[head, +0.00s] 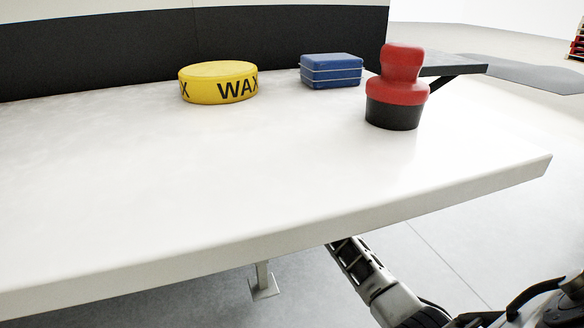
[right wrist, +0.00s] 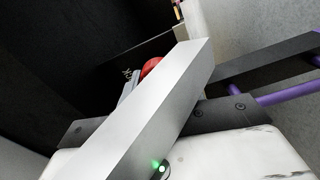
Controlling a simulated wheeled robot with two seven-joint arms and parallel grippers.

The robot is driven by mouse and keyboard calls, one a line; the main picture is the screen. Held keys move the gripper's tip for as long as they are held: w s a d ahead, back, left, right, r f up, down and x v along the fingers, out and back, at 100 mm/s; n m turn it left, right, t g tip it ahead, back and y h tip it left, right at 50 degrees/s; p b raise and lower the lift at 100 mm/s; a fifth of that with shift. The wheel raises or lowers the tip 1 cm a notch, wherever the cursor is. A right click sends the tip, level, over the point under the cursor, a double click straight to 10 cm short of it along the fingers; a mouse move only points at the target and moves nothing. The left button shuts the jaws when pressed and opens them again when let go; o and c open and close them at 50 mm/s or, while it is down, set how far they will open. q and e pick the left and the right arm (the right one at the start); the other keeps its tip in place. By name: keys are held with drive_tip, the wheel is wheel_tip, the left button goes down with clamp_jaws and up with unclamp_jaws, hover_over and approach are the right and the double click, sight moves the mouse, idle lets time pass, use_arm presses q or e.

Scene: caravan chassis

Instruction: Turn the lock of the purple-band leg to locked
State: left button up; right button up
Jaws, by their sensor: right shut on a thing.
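My right arm (head: 385,290) reaches under the white top in the head view, and its gripper is hidden there. In the right wrist view my right gripper (right wrist: 140,82) is mostly hidden behind a broad pale grey bar that crosses the picture diagonally. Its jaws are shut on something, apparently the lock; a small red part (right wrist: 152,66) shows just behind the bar. Purple rod-like parts (right wrist: 285,95) show at the right; I cannot tell whether they are the leg's purple band. The lock's position cannot be read. My left gripper is not in view.
On the white top (head: 220,170) stand a yellow WAX tin (head: 218,82), a blue box (head: 331,71) and a red-and-black knobbed object (head: 397,88). A pale leg with a flat foot (head: 264,284) stands below. The top's near part is clear.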

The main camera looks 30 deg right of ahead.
drive_tip(key=m+p, duration=0.1)
drive_tip(key=m, duration=0.2)
drive_tip(key=shift+m, duration=0.4)
drive_tip(key=m+p, duration=0.1)
drive_tip(key=m, duration=0.2)
drive_tip(key=shift+r+p, duration=0.1)
drive_tip(key=shift+p, duration=0.2)
drive_tip(key=shift+m+p, duration=0.35)
drive_tip(key=shift+m, duration=0.45)
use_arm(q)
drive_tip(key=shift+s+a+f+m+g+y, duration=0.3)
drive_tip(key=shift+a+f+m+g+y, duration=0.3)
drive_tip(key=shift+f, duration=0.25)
use_arm(e)
drive_tip(key=shift+m, duration=0.3)
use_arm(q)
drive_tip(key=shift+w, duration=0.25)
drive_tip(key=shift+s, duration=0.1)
use_arm(e)
drive_tip(key=o, duration=1)
